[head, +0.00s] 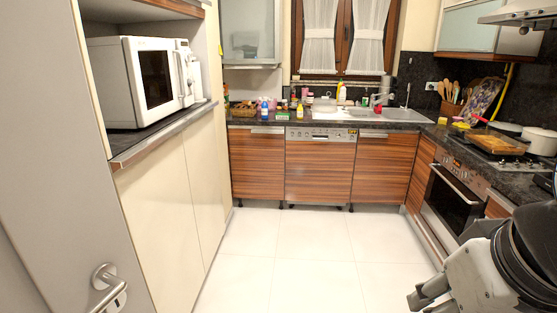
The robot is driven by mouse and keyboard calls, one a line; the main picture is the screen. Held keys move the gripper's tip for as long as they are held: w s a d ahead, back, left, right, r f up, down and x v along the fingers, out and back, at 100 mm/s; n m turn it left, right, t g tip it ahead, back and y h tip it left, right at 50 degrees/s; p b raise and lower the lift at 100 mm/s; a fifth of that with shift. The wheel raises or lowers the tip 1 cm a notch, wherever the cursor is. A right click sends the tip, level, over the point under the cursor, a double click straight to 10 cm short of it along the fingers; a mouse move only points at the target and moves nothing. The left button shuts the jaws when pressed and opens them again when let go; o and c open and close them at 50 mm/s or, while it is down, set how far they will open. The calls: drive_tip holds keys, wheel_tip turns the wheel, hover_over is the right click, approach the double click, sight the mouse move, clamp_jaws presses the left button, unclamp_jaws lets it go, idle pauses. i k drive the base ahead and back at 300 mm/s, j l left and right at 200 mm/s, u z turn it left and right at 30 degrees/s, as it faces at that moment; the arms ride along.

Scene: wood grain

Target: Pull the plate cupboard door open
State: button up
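The frame does not show which cupboard holds plates. A glass-front wall cupboard (249,30) hangs at the back left, left of the window, and looks shut. Another wall cupboard with a pale glass front (467,28) hangs at the upper right and also looks shut. Part of my arm fills the lower right corner. The grey metal end that I take for my gripper (428,293) juts out to the left there, partly cut off by the bottom edge. It is far from both cupboards, and its finger opening cannot be made out.
A white microwave (148,72) stands in a niche at left above tall cream doors (173,207). A grey door with a lever handle (108,287) is close at left. Wood-front base units (320,172) line the back; an oven (450,205) is at right. The white tiled floor (300,255) is clear.

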sight(256, 153)
drive_tip(key=i, duration=3.75)
drive_tip(key=i+l+u, duration=0.15)
drive_tip(key=i+u, duration=0.3)
drive_tip(key=i, duration=0.15)
